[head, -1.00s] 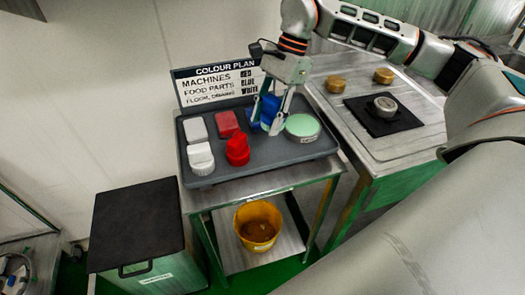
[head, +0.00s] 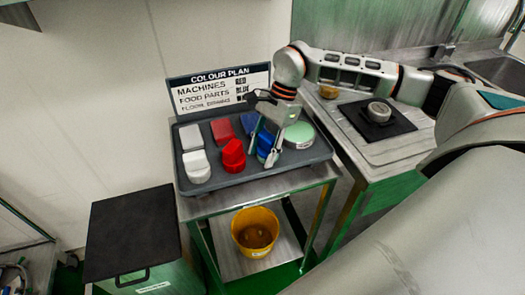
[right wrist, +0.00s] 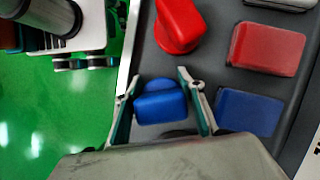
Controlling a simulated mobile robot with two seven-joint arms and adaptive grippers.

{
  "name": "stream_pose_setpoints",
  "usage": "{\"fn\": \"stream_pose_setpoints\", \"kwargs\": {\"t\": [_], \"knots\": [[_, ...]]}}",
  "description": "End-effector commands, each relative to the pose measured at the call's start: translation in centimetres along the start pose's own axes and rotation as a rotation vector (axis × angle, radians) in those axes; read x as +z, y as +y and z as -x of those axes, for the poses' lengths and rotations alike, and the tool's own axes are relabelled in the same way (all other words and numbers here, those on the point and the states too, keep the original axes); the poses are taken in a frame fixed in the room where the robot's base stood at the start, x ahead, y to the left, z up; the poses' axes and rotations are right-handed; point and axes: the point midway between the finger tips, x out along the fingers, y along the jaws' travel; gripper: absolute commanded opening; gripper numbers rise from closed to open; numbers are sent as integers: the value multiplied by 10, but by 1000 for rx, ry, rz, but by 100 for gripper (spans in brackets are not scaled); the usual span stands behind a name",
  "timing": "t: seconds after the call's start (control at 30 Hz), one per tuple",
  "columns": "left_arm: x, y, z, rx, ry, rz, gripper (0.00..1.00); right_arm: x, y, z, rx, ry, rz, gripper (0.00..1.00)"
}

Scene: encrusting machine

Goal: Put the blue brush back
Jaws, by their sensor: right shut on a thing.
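My right gripper (head: 265,147) is shut on the blue brush (head: 265,141) over the right part of the grey tray (head: 223,182). In the right wrist view the blue brush (right wrist: 160,106) sits between the two fingers (right wrist: 162,110). I cannot tell whether its underside touches the tray. A blue block (head: 249,122) lies behind it; this block (right wrist: 249,112) is apart from the brush in the wrist view. The red brush (head: 233,155) stands to the left of the gripper. My left gripper is not in view.
The tray also holds a red block (head: 222,130), a white block (head: 190,137), a white brush (head: 196,167) and a round green-topped container (head: 299,133). The colour plan sign (head: 218,88) stands behind. A yellow bucket (head: 255,231) is below.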

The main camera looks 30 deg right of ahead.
Motion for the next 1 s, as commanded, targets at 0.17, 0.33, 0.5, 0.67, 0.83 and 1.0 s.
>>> {"fn": "stream_pose_setpoints", "kwargs": {"t": [0.17,0.33,0.5,0.67,0.83,1.0], "knots": [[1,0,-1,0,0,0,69,-1,0,-3,1,0,0,44],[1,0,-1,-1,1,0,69,-1,0,-3,1,0,0,46],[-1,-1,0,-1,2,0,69,-1,0,-2,0,0,0,46],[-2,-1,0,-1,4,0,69,0,-1,10,-2,1,0,46],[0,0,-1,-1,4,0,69,0,-1,42,-4,1,-1,46],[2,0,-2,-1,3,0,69,0,-1,77,-4,1,0,46]]}}
